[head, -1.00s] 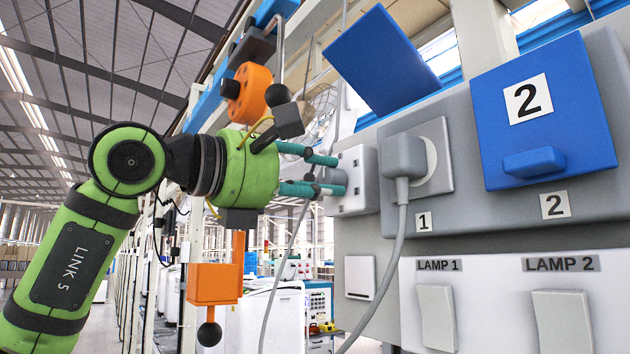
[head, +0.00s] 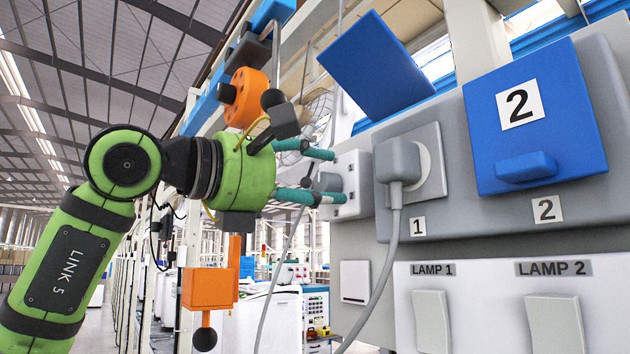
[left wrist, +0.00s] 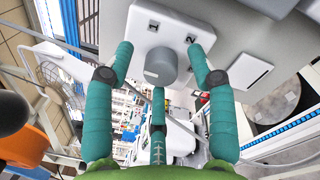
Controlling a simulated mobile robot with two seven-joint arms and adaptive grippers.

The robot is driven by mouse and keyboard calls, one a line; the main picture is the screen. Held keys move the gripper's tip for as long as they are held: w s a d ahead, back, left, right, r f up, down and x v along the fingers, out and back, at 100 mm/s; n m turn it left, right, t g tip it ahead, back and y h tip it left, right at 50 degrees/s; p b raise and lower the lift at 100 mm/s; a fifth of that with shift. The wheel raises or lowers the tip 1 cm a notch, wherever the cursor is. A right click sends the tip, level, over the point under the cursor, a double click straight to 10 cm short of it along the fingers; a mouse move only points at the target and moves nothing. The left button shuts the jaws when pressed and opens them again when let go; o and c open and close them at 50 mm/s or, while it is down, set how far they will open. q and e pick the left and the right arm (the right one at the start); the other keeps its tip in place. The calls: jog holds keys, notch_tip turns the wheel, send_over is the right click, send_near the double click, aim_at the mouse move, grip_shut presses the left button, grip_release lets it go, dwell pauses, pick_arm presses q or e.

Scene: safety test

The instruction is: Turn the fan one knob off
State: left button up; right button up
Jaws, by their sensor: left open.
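In the left wrist view the knob (left wrist: 160,66) sits below the labels 1 and 2 on the box (left wrist: 172,20). In the head view the knob (head: 329,182) shows partly between the fingers. My left gripper (head: 337,177) is open, its teal fingers pointing at the box. In the left wrist view its fingers (left wrist: 160,50) lie on both sides of the knob with gaps, and a third is below. My right gripper is not in view.
A grey plug (head: 398,162) with a hanging cable is right of the box. A raised blue cover (head: 382,63) and a closed blue cover 2 (head: 535,115) are on the panel. Lamp switches (head: 432,320) are below. A wire fan cage (head: 318,105) is behind the gripper.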

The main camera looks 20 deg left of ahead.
pick_arm(q)
jog(key=v, duration=1.2)
jog(key=shift+d, duration=0.1)
